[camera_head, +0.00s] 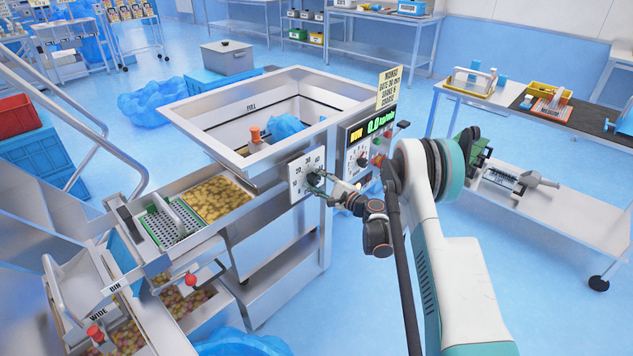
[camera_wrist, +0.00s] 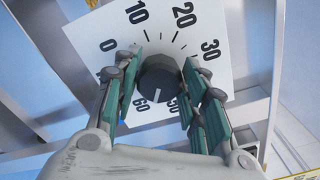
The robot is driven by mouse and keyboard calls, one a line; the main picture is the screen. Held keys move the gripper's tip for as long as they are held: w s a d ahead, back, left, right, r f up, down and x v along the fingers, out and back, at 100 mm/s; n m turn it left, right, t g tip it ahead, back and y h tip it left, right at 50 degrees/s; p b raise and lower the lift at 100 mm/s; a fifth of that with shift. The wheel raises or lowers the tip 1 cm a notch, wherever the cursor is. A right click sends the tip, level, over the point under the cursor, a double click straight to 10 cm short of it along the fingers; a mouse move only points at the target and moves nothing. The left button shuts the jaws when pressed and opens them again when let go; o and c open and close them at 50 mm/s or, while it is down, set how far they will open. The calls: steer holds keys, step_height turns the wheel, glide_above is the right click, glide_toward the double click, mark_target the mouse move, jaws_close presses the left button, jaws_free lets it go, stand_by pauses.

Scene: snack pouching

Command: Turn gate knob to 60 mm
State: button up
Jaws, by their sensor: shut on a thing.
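The gate knob (camera_head: 313,178) is a dark round knob on a white dial plate (camera_head: 297,172) on the hopper's front. In the wrist view the knob (camera_wrist: 159,78) sits between my two green-padded fingers, with numbers 0, 10, 20, 30 and 60 readable around it. A figure beside the right finger is partly hidden. My gripper (camera_head: 322,184) is shut on the knob, one finger on each side; it also shows in the wrist view (camera_wrist: 160,85). A small pale mark shows on the knob's lower edge, but I cannot tell its exact reading.
Right of the dial is a panel with a green readout (camera_head: 378,124), a second dial (camera_head: 357,160) and a red button (camera_head: 377,160). The steel hopper (camera_head: 222,98) stands behind. A tray of yellow snacks (camera_head: 214,197) is at left, a wheeled cart (camera_head: 540,205) at right.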

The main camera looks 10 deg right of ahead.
steer(key=shift+d+m, duration=0.1)
steer(key=shift+m, duration=1)
steer(key=shift+f, duration=0.1)
steer(key=o, duration=1.1)
steer(key=shift+c, duration=0.2)
steer(key=v, duration=1.2)
